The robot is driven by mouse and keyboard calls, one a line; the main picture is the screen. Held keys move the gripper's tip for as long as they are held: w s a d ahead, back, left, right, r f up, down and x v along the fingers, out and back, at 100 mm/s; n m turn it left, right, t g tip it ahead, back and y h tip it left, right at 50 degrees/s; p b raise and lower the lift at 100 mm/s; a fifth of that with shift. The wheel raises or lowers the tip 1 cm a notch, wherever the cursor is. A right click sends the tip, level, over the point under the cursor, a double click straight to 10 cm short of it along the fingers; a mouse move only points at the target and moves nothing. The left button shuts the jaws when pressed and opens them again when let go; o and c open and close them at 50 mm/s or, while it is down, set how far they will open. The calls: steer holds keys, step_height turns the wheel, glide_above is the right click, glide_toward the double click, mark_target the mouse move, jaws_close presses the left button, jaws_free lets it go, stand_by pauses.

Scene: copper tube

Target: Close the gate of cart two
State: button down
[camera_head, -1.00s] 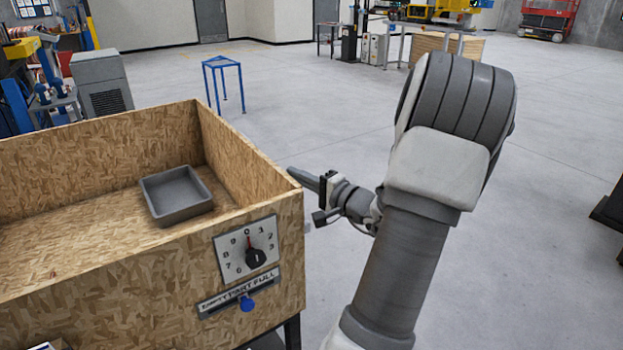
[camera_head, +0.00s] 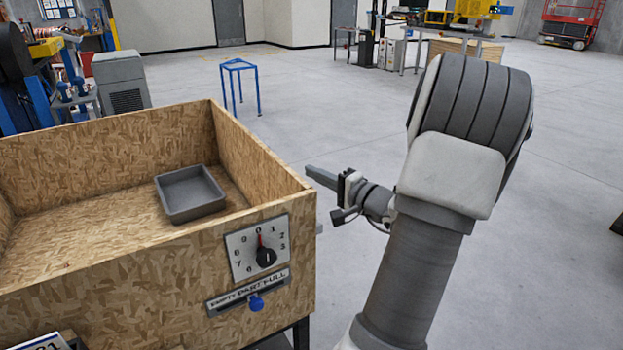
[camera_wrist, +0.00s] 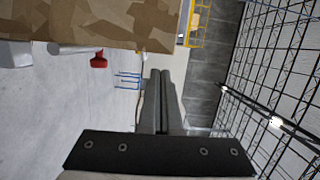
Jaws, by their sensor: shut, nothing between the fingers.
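A cart with a chipboard box (camera_head: 130,290) stands at the left in the head view. Its front panel carries a number dial (camera_head: 260,248) and a slider with a blue knob (camera_head: 256,303), marked EMPTY, PART, FULL. I cannot tell which panel is the gate, or whether this is cart two. My gripper (camera_head: 309,171) is shut and empty, just beyond the box's right front corner in the picture. In the wrist view my shut fingers (camera_wrist: 163,76) point past a chipboard panel (camera_wrist: 100,22). Whether they touch it I cannot tell.
A grey tray (camera_head: 190,194) lies inside the box. A small blue stand (camera_head: 239,68) is on the floor behind it. A red knob-like part (camera_wrist: 98,61) sticks out by the panel in the wrist view. The floor right of the cart is open.

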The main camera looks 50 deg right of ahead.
steer(key=s+d, duration=0.1)
steer(key=s, duration=0.9)
steer(key=shift+s, duration=0.35)
